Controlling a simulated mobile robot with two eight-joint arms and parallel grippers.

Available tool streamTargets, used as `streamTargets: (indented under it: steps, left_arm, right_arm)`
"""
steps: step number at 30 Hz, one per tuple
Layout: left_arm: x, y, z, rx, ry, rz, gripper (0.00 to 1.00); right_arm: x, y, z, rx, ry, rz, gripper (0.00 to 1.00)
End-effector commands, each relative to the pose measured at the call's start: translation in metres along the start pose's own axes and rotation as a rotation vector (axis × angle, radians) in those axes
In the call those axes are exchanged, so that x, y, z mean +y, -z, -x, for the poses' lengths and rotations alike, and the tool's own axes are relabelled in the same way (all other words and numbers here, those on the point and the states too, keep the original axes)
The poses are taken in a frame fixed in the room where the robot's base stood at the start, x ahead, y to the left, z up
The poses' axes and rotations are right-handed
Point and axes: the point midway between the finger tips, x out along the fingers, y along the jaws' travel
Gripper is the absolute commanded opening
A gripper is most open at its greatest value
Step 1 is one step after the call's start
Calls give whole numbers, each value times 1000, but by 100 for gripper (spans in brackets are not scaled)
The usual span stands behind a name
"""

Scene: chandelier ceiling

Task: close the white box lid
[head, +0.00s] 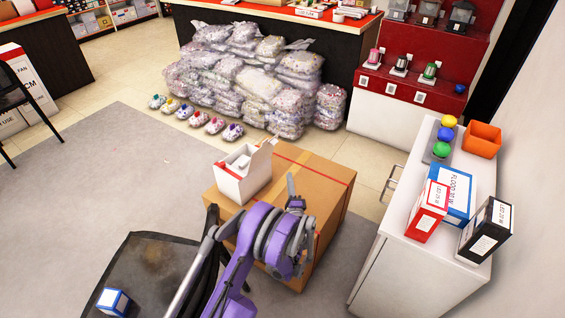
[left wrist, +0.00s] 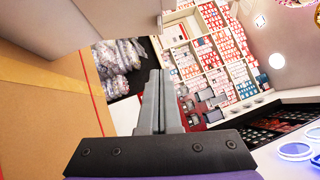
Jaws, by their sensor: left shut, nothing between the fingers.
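The white box (head: 243,188) with red trim stands on a large brown cardboard carton. Its top is open, and a white flap sticks up at its back right edge (head: 264,150). My left gripper (head: 291,183) is just right of the white box, fingers pointing up, shut and empty. In the left wrist view the shut fingers (left wrist: 159,88) show in the middle; a pale surface fills the upper left, probably the white box. I cannot tell whether the fingers touch it. My right gripper is not in view.
The brown carton (head: 325,175) with red tape lies beneath; it also shows in the left wrist view (left wrist: 45,110). A white cabinet (head: 400,262) stands right, bearing a red box (head: 427,210) and an orange bin (head: 482,139). A black chair (head: 150,275) is at front left. Wrapped bags (head: 250,80) are piled behind.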

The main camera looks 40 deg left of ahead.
Motion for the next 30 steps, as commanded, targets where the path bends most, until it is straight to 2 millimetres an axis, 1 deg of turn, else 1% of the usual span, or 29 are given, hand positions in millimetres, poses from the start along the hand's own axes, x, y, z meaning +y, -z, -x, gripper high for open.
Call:
streamTargets:
  steps: [5,12,16,18,21,25,30]
  left_arm:
    - [0,-1,-24,-1,1,-4,0]
    - [0,-1,-75,-1,0,-2,0]
    - [0,-1,-101,-2,0,-2,0]
    - [0,-12,-109,-2,0,-3,0]
    - [0,-20,-117,-2,-1,-1,0]
    - [0,-27,-124,0,-1,-2,0]
    - [-1,-29,-126,0,-1,-1,0]
  right_arm:
    - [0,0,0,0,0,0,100]
    - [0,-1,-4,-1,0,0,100]
    - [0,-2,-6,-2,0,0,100]
    - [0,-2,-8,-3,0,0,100]
    - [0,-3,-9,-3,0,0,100]
    - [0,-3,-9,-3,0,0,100]
    - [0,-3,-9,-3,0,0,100]
